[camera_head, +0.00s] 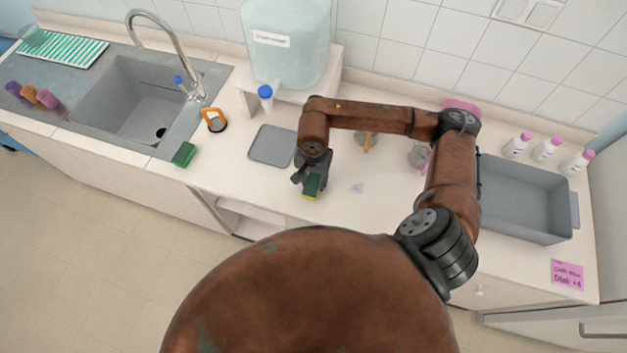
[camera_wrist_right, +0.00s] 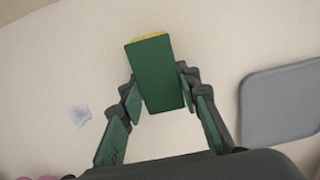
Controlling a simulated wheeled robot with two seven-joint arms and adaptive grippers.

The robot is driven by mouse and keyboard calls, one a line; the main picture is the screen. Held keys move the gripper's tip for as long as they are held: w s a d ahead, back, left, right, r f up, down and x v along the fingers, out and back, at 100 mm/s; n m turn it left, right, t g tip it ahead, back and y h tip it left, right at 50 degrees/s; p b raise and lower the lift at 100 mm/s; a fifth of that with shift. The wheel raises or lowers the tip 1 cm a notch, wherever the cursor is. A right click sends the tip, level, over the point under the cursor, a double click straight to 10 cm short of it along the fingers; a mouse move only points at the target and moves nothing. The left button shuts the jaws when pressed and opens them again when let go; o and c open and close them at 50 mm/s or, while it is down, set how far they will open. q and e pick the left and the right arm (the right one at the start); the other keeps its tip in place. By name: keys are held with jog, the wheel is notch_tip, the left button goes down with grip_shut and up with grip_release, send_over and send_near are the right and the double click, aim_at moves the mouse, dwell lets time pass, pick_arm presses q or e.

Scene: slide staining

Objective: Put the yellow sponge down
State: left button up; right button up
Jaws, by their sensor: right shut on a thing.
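The yellow sponge has a green face, and a strip of yellow shows along one edge. In the head view the sponge (camera_head: 312,186) is at the end of my right gripper (camera_head: 311,177), over the front part of the white counter. In the right wrist view the green face of the sponge (camera_wrist_right: 157,75) is between the two fingers of my right gripper (camera_wrist_right: 158,92), which is shut on it. I cannot tell whether the sponge touches the counter. My left gripper is not in view.
A grey mat (camera_head: 271,145) lies just left of the gripper. Another green sponge (camera_head: 183,154) lies near the sink (camera_head: 140,100). A small clear piece (camera_head: 357,188) lies to the right. A grey tub (camera_head: 525,200) stands at the right, with white bottles (camera_head: 546,149) behind it.

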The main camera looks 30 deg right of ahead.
aim_at(313, 181)
jog(key=shift+f, duration=0.25)
jog(key=o, duration=1.2)
jog(key=shift+r, duration=0.35)
notch_tip(313, 181, up, 12)
jog(key=shift+b, duration=0.4)
jog(key=shift+a+f, duration=0.1)
